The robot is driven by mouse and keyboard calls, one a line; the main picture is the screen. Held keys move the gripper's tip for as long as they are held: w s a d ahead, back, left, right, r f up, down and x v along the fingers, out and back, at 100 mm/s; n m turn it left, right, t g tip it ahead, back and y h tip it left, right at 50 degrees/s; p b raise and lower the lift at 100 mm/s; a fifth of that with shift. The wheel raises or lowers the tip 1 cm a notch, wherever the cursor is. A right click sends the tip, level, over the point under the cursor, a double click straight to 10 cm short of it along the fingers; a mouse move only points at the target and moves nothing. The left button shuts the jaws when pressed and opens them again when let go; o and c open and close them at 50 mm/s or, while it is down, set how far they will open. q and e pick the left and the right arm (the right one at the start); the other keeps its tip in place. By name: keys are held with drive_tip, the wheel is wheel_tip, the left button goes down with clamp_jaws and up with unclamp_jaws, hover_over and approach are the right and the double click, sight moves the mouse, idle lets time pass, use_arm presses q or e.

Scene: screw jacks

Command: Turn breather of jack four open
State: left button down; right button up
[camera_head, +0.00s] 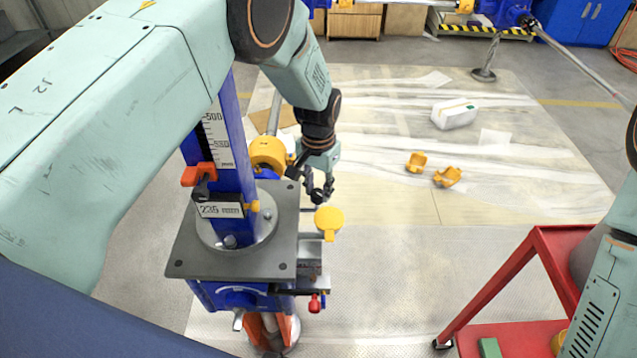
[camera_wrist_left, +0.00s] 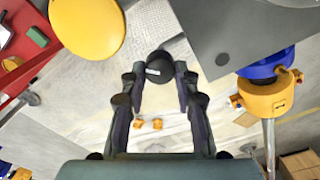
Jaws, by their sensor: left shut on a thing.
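A blue screw jack with a scale and a grey top plate (camera_head: 235,262) stands upright at centre left; no jack number can be read. My left gripper (camera_head: 320,192) is beside the plate's far right corner, pointing down. In the left wrist view its fingers are closed around a black round knob (camera_wrist_left: 160,68) with a short white mark, which looks like the breather. In the head view the fingers mostly hide this knob. A yellow round disc (camera_head: 329,218) is close to the gripper; it also shows in the left wrist view (camera_wrist_left: 88,25). My right gripper is out of view.
A yellow collar (camera_head: 268,152) and the blue column stand left of the gripper. A red lever knob (camera_head: 314,304) sticks out below the plate. A red cart (camera_head: 540,262) stands at the right. Yellow pieces (camera_head: 447,177) and a white box (camera_head: 454,114) lie on the floor.

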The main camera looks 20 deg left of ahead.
use_arm(q)
drive_tip(key=n, duration=0.3)
drive_tip(key=shift+n+p, duration=0.3)
drive_tip(key=shift+n, duration=0.1)
drive_tip(key=n, duration=0.3)
drive_tip(key=shift+s+a+f+n, duration=0.1)
drive_tip(key=shift+n, duration=0.2)
drive_tip(key=n, duration=0.3)
drive_tip(key=shift+n, duration=0.3)
drive_tip(key=n, duration=0.4)
drive_tip(key=shift+s+n, duration=0.1)
drive_tip(key=shift+n, duration=0.2)
drive_tip(key=n, duration=0.6)
drive_tip(key=shift+s, duration=0.1)
drive_tip(key=n, duration=0.5)
drive_tip(key=shift+n+b, duration=0.3)
drive_tip(key=shift+n, duration=0.1)
